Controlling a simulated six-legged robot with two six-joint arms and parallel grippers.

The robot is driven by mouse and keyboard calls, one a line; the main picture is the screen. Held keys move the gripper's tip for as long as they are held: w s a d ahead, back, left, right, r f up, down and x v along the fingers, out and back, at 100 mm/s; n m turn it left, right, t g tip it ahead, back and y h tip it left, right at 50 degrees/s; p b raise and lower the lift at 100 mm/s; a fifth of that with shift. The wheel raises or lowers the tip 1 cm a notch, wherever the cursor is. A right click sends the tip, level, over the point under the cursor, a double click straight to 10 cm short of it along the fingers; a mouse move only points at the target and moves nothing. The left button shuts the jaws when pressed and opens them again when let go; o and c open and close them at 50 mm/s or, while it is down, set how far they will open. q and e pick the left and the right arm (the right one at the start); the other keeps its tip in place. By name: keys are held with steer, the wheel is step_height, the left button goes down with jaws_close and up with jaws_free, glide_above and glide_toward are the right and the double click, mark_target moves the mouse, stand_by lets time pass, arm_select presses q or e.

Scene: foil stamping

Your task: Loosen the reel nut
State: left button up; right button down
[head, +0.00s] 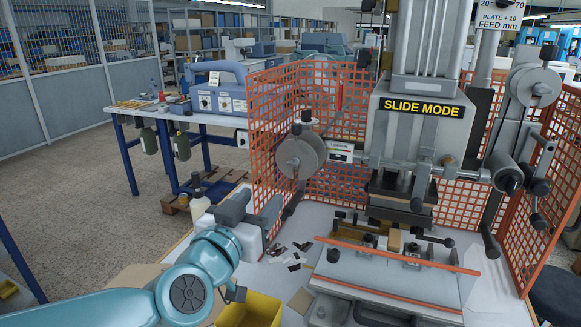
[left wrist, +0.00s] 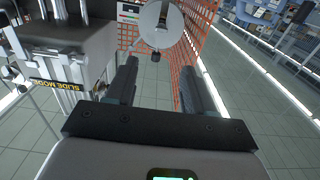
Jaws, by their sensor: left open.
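A grey round reel (head: 301,156) is mounted on the left side of the stamping press (head: 415,125), with a small dark knob (head: 296,129) near its upper edge. I cannot tell for certain which part is the reel nut. My left gripper (head: 252,212) is below and left of this reel, apart from it, with its fingers spread and nothing between them. In the left wrist view the open fingers (left wrist: 162,64) point toward the pale reel disc (left wrist: 158,22), which lies beyond the tips. A dark knob (left wrist: 155,56) shows at its lower edge. My right gripper is not in view.
An orange mesh guard (head: 272,120) stands behind and left of the reel. A second reel (head: 533,87) is on the press's right. Dark scraps (head: 292,261) and a yellow bin (head: 250,311) lie on the bench near my left arm. A fixture with an orange bar (head: 395,252) sits below the press.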

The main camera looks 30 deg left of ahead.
mark_target(291, 164)
arm_select(q)
steer(key=x, duration=0.7)
steer(key=p+x, duration=0.1)
steer(key=x, duration=0.7)
steer(key=shift+w+f, duration=0.15)
steer(key=shift+f, duration=0.05)
steer(key=shift+s+r, duration=0.1)
steer(key=shift+s, duration=0.2)
steer(key=shift+w, duration=0.3)
steer(key=c, duration=0.6)
jaws_close()
